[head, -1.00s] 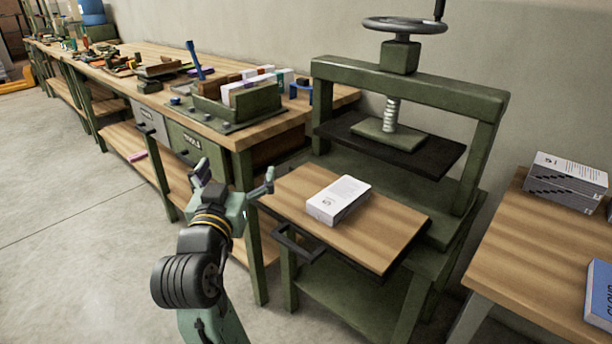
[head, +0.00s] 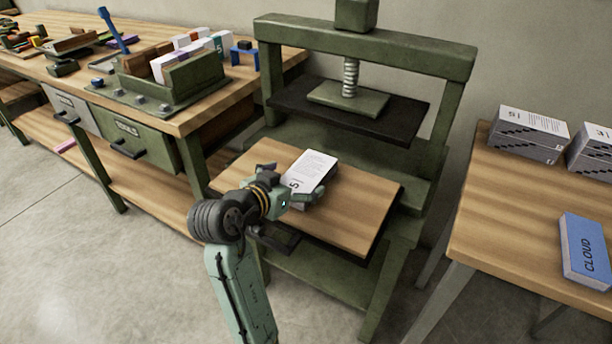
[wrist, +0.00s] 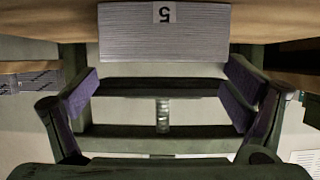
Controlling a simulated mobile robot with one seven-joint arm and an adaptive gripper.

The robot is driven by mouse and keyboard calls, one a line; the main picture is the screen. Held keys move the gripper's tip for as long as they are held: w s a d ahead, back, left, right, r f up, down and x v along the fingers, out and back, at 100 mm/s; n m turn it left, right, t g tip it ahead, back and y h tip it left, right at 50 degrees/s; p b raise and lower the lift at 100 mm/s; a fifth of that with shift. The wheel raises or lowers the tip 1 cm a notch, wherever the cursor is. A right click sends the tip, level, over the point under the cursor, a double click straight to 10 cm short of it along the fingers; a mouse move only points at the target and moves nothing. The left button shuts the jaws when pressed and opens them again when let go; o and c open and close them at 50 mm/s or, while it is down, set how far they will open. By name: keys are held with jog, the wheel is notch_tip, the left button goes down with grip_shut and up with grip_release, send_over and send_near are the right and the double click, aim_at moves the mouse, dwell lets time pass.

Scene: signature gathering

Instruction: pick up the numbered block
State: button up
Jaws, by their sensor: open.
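The numbered block (head: 312,172) is a white-topped stack of pages with a "5" on its near end. It lies on the wooden board (head: 362,208) of the green press. In the wrist view the block (wrist: 165,45) shows its page edges and an upside-down "5" label, at the top middle. My gripper (head: 292,180) is at the block's near end in the head view, partly covering it. In the wrist view the gripper (wrist: 160,95) has its two purple-padded fingers wide apart with nothing between them. I cannot tell whether a finger touches the block.
The press's dark plate (head: 400,121) hangs above and behind the board. A workbench (head: 85,48) with a green holder (head: 190,85) of blocks stands at left. A table at right (head: 497,218) carries grey blocks (head: 528,135) and a blue "CLOUD" block (head: 586,249).

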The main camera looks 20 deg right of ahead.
aim_at(304, 175)
jog(key=p+x, duration=0.1)
jog(key=x, duration=0.3)
jog(key=shift+w+d+f, duration=0.1)
jog(key=shift+w+d, duration=0.1)
jog(key=shift+w, duration=0.15)
jog(key=c, duration=1.5)
